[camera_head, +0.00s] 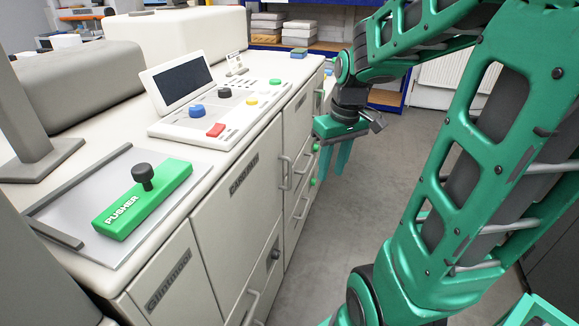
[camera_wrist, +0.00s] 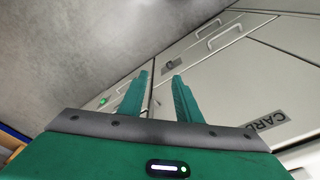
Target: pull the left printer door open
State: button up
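The printer is a long off-white cabinet (camera_head: 235,215) with several front doors and drawers. A labelled door panel (camera_head: 235,200) has a vertical bar handle (camera_head: 285,172) at its far edge. Another bar handle (camera_head: 250,306) is on the lower front nearer me. The fronts look closed. My gripper (camera_head: 331,172) hangs beside the far end of the cabinet front, fingers down. In the wrist view my gripper (camera_wrist: 160,80) has its two green fingers apart with nothing between them. There, a bar handle (camera_wrist: 228,36) shows beyond the fingers, not touched. Which door is the left one I cannot tell.
A control panel (camera_head: 220,113) and a green pusher block (camera_head: 143,199) are on the cabinet top. The grey floor (camera_head: 375,200) in front is clear. Blue shelving (camera_head: 333,45) with stacked paper stands at the back.

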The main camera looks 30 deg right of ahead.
jog(key=w+d+f+n+t+y, duration=0.25)
jog(key=w+n, duration=0.35)
jog(key=w, duration=1.2)
send_over(289, 185)
jog(key=shift+h, duration=0.35)
jog(key=f, duration=1)
jog(key=shift+w+d+f, duration=0.25)
jog(key=shift+w+f, duration=0.05)
jog(key=shift+w, duration=0.1)
jog(key=shift+c, duration=0.7)
